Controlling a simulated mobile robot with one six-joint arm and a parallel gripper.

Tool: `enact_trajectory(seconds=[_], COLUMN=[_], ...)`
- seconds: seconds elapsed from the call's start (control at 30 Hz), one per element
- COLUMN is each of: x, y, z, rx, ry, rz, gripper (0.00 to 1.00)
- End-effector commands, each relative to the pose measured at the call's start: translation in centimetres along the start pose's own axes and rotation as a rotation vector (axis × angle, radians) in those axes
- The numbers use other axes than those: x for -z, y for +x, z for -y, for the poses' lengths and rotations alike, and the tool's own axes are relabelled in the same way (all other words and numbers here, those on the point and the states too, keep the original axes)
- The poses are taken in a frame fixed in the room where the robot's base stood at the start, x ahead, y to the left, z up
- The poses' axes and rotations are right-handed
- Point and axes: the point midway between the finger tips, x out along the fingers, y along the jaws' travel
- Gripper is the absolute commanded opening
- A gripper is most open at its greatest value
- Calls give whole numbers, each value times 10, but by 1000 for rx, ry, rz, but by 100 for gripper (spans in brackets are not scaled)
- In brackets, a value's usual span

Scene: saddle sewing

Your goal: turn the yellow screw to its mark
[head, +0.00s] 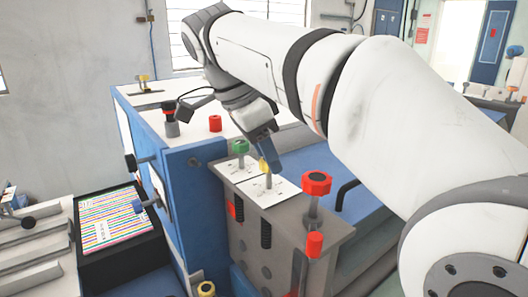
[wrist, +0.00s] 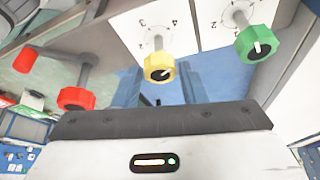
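The yellow screw (head: 264,166) has a round knob on a grey shaft, standing over a white dial plate (head: 283,188). In the wrist view the yellow screw (wrist: 160,69) shows a pale pointer line on its dark face, and numbers on the plate behind it include 3 and 4. My gripper (head: 270,160) is at the yellow knob and partly hides it in the head view. In the wrist view my gripper (wrist: 158,88) has its two blue-grey fingers apart, with the knob in line with the gap. I cannot tell whether they touch it.
A green screw (head: 240,146) stands close beside the yellow one, left in the head view. A large red knob (head: 316,183) and a lower red knob (head: 314,244) stand to the right. A black box with a striped top (head: 112,222) is at lower left.

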Motion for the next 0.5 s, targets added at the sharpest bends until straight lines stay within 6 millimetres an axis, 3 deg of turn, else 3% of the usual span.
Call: enact_trajectory(seconds=[0.33,0.5], x=[0,-2], y=[0,-1], z=[0,0], rx=[0,5], ry=[-1,-10], rz=[0,1], gripper=[9,9])
